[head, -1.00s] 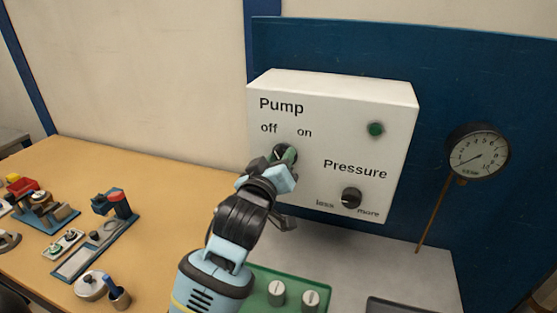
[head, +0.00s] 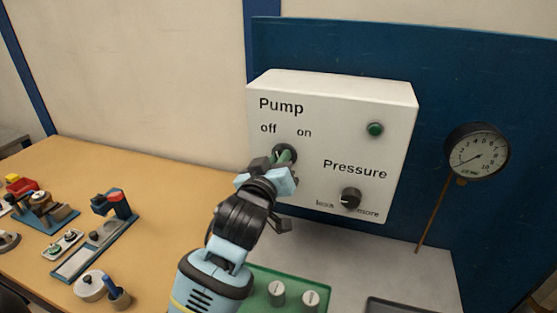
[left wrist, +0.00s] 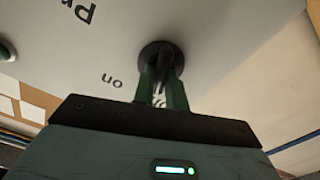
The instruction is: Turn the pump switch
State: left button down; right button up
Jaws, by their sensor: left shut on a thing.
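The pump switch (head: 281,148) is a dark round knob on the white control box (head: 400,110), under the words "Pump", "off" and "on". My left gripper (head: 285,159) is at the switch, with its green fingers shut on it. In the left wrist view the switch (left wrist: 162,52) shows as a dark round base with the green fingers of the left gripper (left wrist: 163,88) on either side of its handle. The fingers partly hide the handle, so its exact pointing is hard to tell. My right gripper is not in view.
A dark green round lamp (head: 375,129) and the pressure knob (head: 351,198) are on the same box. A pressure gauge (head: 478,152) hangs on the blue board at right. A green tray with white knobs (head: 277,292) lies below the arm. Small parts sit on the table's left.

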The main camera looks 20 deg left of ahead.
pick_arm(q)
jog(key=m, duration=1)
jog(key=shift+d+f, duration=0.1)
jog(key=shift+d, duration=0.15)
jog(key=shift+m, duration=0.3)
jog(key=c, duration=1.4)
grip_release()
jog(key=shift+c, duration=0.2)
jog(key=shift+s, duration=0.1)
jog(key=s, duration=0.7)
jog(key=shift+s, duration=0.35)
jog(key=shift+a, duration=0.1)
